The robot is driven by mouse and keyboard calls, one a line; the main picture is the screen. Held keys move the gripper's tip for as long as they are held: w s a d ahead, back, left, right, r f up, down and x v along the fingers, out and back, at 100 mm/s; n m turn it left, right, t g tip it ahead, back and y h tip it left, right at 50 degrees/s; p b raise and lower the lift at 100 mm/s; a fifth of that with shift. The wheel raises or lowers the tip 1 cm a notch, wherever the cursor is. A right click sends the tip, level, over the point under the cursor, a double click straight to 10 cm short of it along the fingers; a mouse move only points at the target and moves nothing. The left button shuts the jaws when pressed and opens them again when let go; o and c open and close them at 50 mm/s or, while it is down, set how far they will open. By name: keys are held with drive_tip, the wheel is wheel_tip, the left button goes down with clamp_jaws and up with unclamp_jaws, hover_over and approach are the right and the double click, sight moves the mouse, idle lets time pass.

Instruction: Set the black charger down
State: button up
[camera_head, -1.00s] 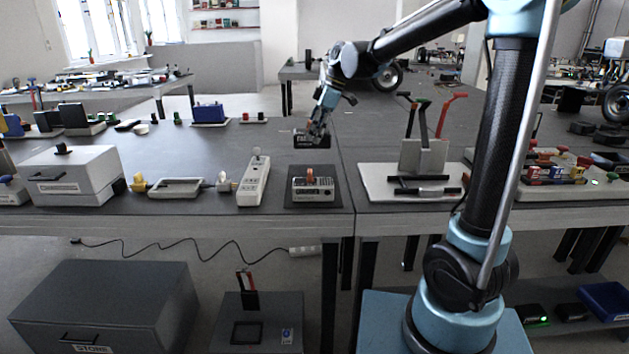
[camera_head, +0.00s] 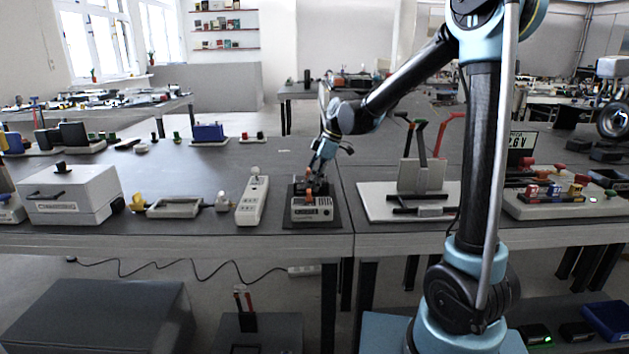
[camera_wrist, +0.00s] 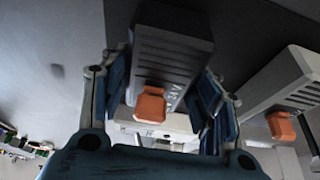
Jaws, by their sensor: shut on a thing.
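My gripper (camera_head: 317,176) is low over the table, just behind a pale charger-like unit with an orange knob (camera_head: 312,209). In the wrist view its fingers are shut on the black charger (camera_wrist: 172,58), a dark ribbed block with an orange knob. The pale unit shows beside it on the right in the wrist view (camera_wrist: 285,88).
The pale unit stands on a dark mat (camera_head: 334,218) near the table's front edge. A white power strip (camera_head: 252,200) lies to its left. A pale stand with upright handles (camera_head: 405,205) is to the right. The table behind the gripper is mostly clear.

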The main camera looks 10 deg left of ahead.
drive_tip(key=shift+f, duration=0.1)
drive_tip(key=o, duration=1.4)
drive_tip(key=v, duration=1.2)
drive_tip(key=shift+d, duration=0.1)
